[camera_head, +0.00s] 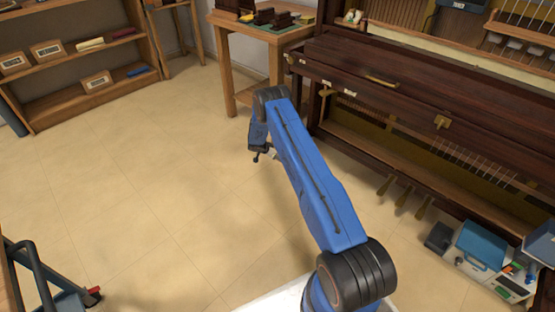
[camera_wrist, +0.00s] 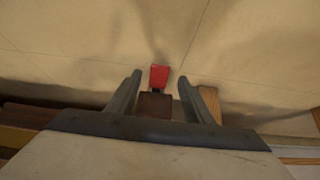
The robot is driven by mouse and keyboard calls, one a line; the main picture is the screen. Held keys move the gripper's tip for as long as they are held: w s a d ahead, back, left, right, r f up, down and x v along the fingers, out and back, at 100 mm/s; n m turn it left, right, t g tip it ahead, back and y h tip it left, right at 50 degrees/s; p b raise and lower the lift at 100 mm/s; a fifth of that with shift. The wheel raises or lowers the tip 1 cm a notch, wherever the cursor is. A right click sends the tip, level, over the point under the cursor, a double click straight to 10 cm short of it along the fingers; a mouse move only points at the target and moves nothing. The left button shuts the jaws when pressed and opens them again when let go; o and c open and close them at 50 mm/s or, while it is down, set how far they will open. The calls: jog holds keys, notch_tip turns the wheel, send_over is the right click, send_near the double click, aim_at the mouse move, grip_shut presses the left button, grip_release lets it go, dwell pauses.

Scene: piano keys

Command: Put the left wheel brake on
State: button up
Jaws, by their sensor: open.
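A small red pedal (camera_wrist: 159,76), which looks like the wheel brake, shows in the wrist view on the end of a dark brown block (camera_wrist: 155,104). My gripper (camera_wrist: 160,78) is open, with one finger on each side of the red pedal in the picture. I cannot tell the height gap or whether they touch. In the head view my gripper (camera_head: 260,157) points down near the left end of the dark wood piano (camera_head: 345,65). I cannot make out the red pedal beside the piano in that view. The pedal's wheel is hidden.
A wooden table (camera_head: 228,60) stands left of the piano. Brass piano pedals (camera_head: 403,195) and a blue toolbox (camera_head: 482,243) are to the right. A cart with a red part (camera_head: 94,292) is at the lower left. The tiled floor (camera_head: 130,180) is clear.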

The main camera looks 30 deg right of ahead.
jog(key=v, duration=1.3)
